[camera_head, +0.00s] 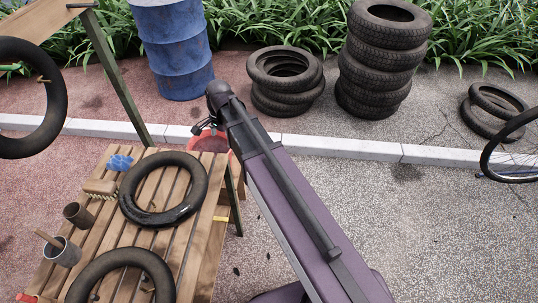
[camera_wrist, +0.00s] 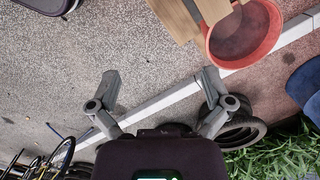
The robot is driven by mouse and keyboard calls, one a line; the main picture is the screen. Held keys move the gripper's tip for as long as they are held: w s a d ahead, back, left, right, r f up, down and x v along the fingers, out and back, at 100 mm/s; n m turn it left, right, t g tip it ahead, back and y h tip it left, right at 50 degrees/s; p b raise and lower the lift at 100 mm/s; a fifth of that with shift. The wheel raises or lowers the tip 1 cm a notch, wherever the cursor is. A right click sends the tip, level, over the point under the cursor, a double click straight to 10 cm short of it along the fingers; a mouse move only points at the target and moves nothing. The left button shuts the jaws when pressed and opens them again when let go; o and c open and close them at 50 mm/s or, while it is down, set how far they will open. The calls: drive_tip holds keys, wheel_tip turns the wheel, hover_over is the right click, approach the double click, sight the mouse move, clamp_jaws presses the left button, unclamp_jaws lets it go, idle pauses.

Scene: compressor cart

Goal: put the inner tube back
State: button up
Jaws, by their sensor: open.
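One black inner tube (camera_head: 128,207) lies flat on the slatted wooden table (camera_head: 192,262). A second black ring (camera_head: 78,287) lies at the table's near edge, cut off by the frame. A third black ring (camera_head: 57,112) hangs at the left from a wooden rack (camera_head: 122,82), with a peg through it. My gripper (camera_wrist: 158,88) is open and empty in the wrist view, with bare paving between its fingers. In the head view it is mostly hidden behind my arm, near the red basin, right of and beyond the table. No inner tube shows in the wrist view.
A red basin (camera_head: 208,142) stands just beyond the table; it also shows in the wrist view (camera_wrist: 246,36). A blue barrel (camera_head: 172,48) and tyre stacks (camera_head: 384,62) stand behind the kerb.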

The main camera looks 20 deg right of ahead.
drive_tip(key=s+d+n+h, duration=0.1)
drive_tip(key=s+d+n, duration=1)
drive_tip(key=d, duration=0.2)
drive_tip(key=shift+s+d+n+t, duration=0.15)
drive_tip(key=shift+d+n+t, duration=0.05)
drive_tip(key=shift+n+t, duration=0.1)
drive_tip(key=c, duration=0.6)
drive_tip(key=shift+a, duration=0.15)
